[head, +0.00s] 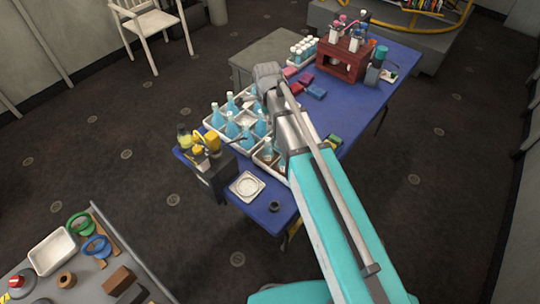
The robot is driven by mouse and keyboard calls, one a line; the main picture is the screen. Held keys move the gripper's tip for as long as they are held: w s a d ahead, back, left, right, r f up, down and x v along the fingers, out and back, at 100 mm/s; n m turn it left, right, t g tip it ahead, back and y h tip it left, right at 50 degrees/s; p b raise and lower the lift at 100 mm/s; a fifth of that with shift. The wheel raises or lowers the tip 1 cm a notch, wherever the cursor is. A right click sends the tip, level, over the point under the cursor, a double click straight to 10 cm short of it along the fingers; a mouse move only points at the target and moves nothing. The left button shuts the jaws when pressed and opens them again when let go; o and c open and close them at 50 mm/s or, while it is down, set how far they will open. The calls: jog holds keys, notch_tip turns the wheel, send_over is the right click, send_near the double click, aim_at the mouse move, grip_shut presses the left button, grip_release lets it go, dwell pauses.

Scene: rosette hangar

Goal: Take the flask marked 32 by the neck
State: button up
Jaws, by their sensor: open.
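Several flasks with blue liquid and pale necks (231,124) stand upright in a white divided tray (215,123) on the blue table. More flasks, some with brown in them, stand in a second white tray (258,160) nearer me, partly behind my arm. The markings are too small to read, so I cannot tell which flask is 32. My gripper (268,81) is at the far end of my arm, above the right back side of the flask tray. It is open; its fingertips are hard to make out. I see no flask held. My arm hides part of both trays.
Red and blue blocks (305,80), a vial rack (302,52) and a dark red stand (342,58) are farther back. A cluttered grey bench (90,275) is lower left.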

aim_at(268, 145)
jog(key=shift+f, duration=0.2)
notch_tip(268, 145, down, 8)
jog(key=b, duration=0.8)
jog(key=shift+f, duration=0.15)
jog(key=shift+f+b, duration=0.1)
jog(key=shift+b, duration=0.3)
notch_tip(268, 145, down, 5)
jog(key=b, duration=0.5)
dwell(0.6)
jog(key=c, duration=1)
